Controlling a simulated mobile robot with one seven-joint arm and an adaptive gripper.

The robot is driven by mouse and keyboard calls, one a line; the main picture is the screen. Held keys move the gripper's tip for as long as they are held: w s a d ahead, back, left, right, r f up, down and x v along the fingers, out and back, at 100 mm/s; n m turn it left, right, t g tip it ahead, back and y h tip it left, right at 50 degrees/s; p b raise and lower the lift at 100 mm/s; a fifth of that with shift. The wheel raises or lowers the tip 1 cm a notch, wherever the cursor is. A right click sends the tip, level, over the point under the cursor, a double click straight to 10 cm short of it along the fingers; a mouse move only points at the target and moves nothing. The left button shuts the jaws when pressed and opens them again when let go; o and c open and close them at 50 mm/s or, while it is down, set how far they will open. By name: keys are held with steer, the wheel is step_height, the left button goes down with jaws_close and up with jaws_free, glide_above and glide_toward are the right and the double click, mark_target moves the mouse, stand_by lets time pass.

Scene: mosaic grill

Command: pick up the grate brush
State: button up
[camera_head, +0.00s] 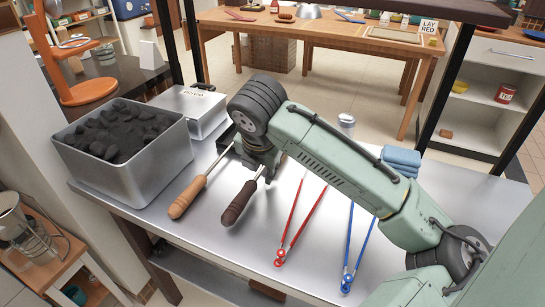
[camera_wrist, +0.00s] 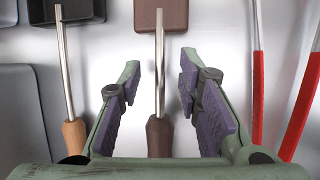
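The grate brush (camera_wrist: 160,100) has a brown block head, a thin metal shaft and a dark brown handle. In the wrist view it lies upright in the picture, its shaft between my fingers. In the head view its dark handle (camera_head: 238,203) points toward the front of the metal table, and my arm hides its head. My gripper (camera_wrist: 160,78) is open, with purple finger pads on either side of the shaft and visible gaps to it. It is pointed down at the table; its exact height over the shaft is hard to tell.
A tool with a tan handle (camera_head: 187,197) and dark head lies just left of the brush. Red tongs (camera_head: 299,222) and blue tongs (camera_head: 348,250) lie to the right. A charcoal-filled metal bin (camera_head: 150,178) and a lidded box (camera_head: 195,105) stand left. Blue cloths (camera_head: 401,158) lie right.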

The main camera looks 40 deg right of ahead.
steer(key=shift+f, duration=0.2)
steer(key=shift+c, duration=0.5)
jaws_close()
steer(key=shift+w, duration=0.1)
